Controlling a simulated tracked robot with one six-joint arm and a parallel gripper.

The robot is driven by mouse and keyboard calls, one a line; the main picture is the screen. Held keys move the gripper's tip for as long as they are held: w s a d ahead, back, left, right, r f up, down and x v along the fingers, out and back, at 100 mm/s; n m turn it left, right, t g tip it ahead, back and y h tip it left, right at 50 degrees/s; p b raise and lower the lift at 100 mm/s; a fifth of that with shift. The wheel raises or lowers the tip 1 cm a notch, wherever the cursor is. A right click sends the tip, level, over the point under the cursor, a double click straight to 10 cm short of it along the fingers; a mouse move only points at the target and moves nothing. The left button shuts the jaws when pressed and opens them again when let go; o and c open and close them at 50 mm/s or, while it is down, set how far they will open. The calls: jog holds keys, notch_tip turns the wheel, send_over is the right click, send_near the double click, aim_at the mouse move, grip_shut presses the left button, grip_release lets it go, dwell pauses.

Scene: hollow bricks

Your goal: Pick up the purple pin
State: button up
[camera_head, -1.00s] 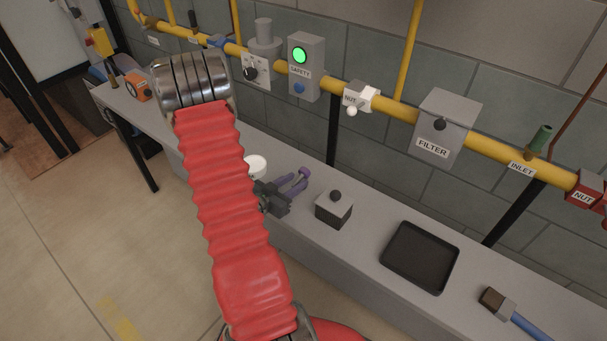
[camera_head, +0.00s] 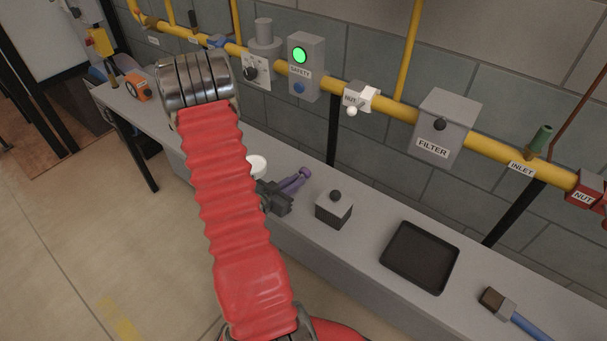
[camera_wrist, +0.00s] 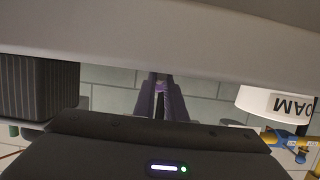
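The purple pin (camera_head: 306,172) is at the tips of my gripper, over the grey bench; only its rounded end shows clearly in the head view. My gripper (camera_head: 297,179) has purple fingers, which are drawn together on the pin. In the wrist view, my gripper (camera_wrist: 161,90) shows its two fingers close together, with a lighter purple bit of the pin (camera_wrist: 161,87) between their tips. The fingers hide most of the pin. I cannot tell whether it still touches the bench.
A grey block with a black knob (camera_head: 334,208) stands just right of my gripper. A white tub labelled FOAM (camera_wrist: 277,104) is close by, also in the head view (camera_head: 257,166). A black tray (camera_head: 420,257) lies further right. A yellow pipe (camera_head: 385,104) runs along the wall.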

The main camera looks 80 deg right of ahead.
grip_shut()
jog(key=shift+r, duration=0.2)
notch_tip(320, 180, up, 10)
jog(key=shift+f, duration=0.15)
dwell(0.6)
dwell(0.5)
